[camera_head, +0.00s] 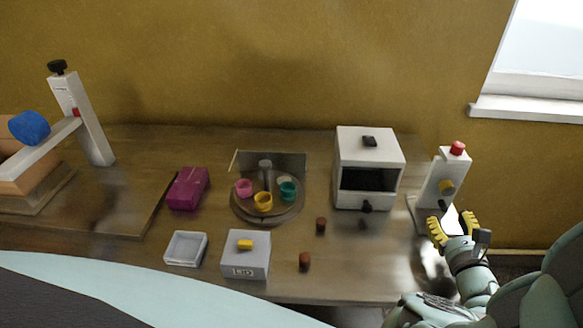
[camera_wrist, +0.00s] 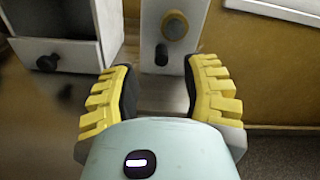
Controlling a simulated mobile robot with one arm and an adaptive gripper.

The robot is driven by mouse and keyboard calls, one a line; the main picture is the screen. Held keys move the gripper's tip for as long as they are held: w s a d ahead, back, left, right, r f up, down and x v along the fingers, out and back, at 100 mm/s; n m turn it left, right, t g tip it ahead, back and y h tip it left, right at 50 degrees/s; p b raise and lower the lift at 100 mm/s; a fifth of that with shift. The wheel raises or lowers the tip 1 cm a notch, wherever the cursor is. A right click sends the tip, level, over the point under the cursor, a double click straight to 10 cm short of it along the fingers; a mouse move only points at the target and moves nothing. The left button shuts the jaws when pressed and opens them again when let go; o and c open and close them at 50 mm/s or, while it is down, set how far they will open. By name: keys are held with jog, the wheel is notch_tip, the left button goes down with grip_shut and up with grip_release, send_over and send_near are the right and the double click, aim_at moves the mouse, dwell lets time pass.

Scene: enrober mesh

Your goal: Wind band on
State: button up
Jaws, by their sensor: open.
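A white upright unit (camera_head: 440,180) stands at the right end of the table, with a red button (camera_head: 457,148) on top. A dull yellow knob (camera_head: 446,186) is on its front. My gripper (camera_head: 453,224) is in front of this unit, near the table's right end. In the wrist view my gripper (camera_wrist: 160,85) has its yellow-ribbed fingers spread, with nothing between them. The unit lies beyond the fingertips. No separate band can be made out.
A white box (camera_head: 370,150) with a dark opening stands left of the unit. Brown pieces (camera_head: 305,262) lie nearby. A round tray (camera_head: 275,215) holds coloured cups. A lidded grey box (camera_head: 245,265), an open tray (camera_head: 186,249) and a magenta box (camera_head: 187,188) stand farther left.

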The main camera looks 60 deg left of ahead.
jog(key=v, duration=0.7)
jog(key=shift+s+d, duration=0.25)
jog(key=shift+d, duration=0.1)
jog(key=shift+f, duration=0.1)
